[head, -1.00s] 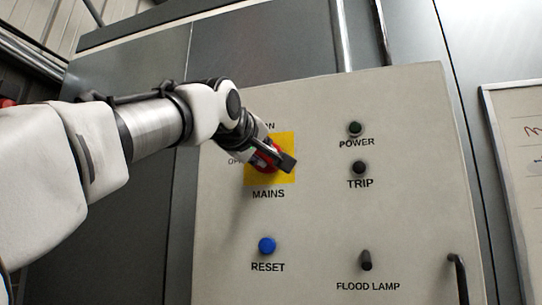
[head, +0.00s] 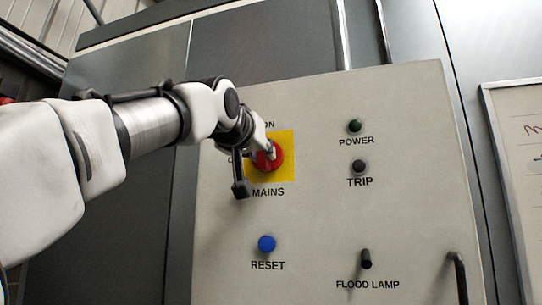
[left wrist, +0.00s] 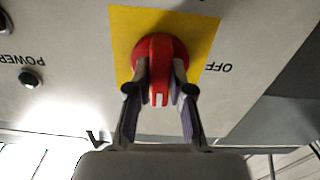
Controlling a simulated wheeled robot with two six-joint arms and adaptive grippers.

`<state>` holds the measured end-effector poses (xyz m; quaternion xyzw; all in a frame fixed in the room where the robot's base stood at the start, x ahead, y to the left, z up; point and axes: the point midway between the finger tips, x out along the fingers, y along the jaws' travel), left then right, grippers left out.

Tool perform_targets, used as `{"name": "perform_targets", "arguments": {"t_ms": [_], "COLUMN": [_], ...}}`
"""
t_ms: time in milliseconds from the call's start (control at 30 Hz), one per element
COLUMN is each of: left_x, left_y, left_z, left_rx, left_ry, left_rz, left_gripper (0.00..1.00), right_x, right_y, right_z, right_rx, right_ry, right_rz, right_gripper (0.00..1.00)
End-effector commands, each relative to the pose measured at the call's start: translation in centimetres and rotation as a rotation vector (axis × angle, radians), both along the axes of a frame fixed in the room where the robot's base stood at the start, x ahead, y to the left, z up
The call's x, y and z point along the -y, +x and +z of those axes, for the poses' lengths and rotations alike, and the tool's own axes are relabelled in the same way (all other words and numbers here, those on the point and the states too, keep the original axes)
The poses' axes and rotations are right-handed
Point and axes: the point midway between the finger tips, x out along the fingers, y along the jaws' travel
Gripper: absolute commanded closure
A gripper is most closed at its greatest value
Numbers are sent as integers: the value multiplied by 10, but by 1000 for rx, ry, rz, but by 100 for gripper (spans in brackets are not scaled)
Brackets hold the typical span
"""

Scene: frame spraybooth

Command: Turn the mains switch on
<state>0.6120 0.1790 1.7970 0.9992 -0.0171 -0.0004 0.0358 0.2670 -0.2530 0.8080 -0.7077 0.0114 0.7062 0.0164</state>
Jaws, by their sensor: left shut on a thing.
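The mains switch (head: 274,160) is a red round knob with a raised grip on a yellow plate (head: 286,175) on the grey panel. ON is printed above it and OFF at its left, where my gripper partly covers it. My left gripper (head: 266,150) is shut on the knob's grip. In the left wrist view the two fingers of the gripper (left wrist: 160,90) press on either side of the red grip of the switch (left wrist: 158,50). The grip's pale mark points away from the MAINS label, towards the ON side. My right gripper is not in view.
The panel (head: 320,215) also carries a dark green POWER lamp (head: 354,126), a dark TRIP lamp (head: 359,167), a blue RESET button (head: 266,244) and a black FLOOD LAMP lever (head: 366,260). A black handle (head: 459,275) stands out at the panel's lower right.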

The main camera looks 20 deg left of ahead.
Motion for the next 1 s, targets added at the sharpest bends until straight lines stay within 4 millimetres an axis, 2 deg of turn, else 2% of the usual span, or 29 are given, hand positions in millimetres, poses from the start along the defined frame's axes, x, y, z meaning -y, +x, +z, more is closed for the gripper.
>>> {"name": "perform_targets", "arguments": {"t_ms": [300,700,733,767,800,1000], "left_x": [-1,-1,-1,-1,-1,0], "left_y": [-1,-1,-1,-1,-1,-1], "left_z": [4,4,4,4,4,2], "left_rx": [12,14,14,14,12,8], "left_ry": [82,89,89,88,88,87], "left_rz": [1,1,1,1,1,0], "left_gripper": [100,100,69,58,54,54], "right_x": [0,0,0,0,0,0], "right_y": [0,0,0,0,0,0], "right_z": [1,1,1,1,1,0], "right_rx": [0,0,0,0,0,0], "right_ry": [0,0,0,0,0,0], "right_rz": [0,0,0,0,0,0], "right_gripper": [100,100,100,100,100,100]}}
